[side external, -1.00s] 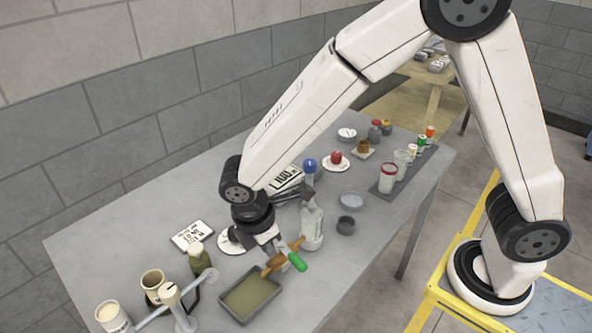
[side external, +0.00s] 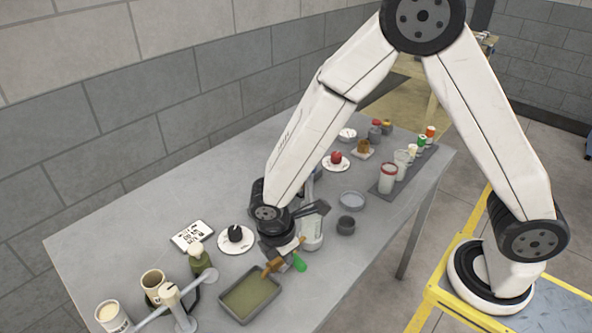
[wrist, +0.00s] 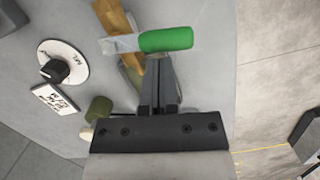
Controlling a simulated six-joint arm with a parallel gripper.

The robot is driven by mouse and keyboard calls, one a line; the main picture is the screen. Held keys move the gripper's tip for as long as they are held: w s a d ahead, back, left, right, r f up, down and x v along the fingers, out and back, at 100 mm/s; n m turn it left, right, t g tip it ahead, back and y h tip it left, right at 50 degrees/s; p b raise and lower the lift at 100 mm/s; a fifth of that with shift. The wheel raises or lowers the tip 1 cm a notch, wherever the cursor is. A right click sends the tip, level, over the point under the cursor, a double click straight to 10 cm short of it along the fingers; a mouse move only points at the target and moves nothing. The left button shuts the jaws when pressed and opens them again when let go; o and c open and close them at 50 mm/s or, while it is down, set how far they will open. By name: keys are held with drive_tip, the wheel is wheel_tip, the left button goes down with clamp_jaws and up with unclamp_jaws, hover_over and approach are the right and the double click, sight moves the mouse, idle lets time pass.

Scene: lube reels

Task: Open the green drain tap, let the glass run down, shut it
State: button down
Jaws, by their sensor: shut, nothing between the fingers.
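The drain tap has a brass-brown body (side external: 272,267) and a green handle (side external: 299,262). In the side view it sits at the foot of the clear upright glass (side external: 313,240), which the arm partly covers. In the wrist view the green handle (wrist: 166,40) lies crosswise at the fingertips, beside the brown body (wrist: 120,32). My gripper (wrist: 158,65) is shut and empty, its tips close to the handle; contact cannot be told. A grey tray (side external: 264,308) with olive-green contents stands below the tap. The liquid level in the glass cannot be made out.
Mugs (side external: 153,283) stand at front left. A grey round dish (side external: 346,225) and jars (side external: 388,178) stand to the right.

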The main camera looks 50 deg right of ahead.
drive_tip(key=shift+s+d+f+n, duration=0.25)
drive_tip(key=shift+d+n, duration=0.35)
drive_tip(key=shift+d, duration=0.05)
drive_tip(key=shift+s+d+f, duration=0.1)
drive_tip(key=shift+s+d, duration=0.15)
drive_tip(key=shift+d, duration=0.1)
drive_tip(key=shift+w+a, duration=0.1)
drive_tip(key=shift+a, duration=0.05)
drive_tip(key=shift+w+a, duration=0.5)
drive_tip(key=shift+a, duration=0.1)
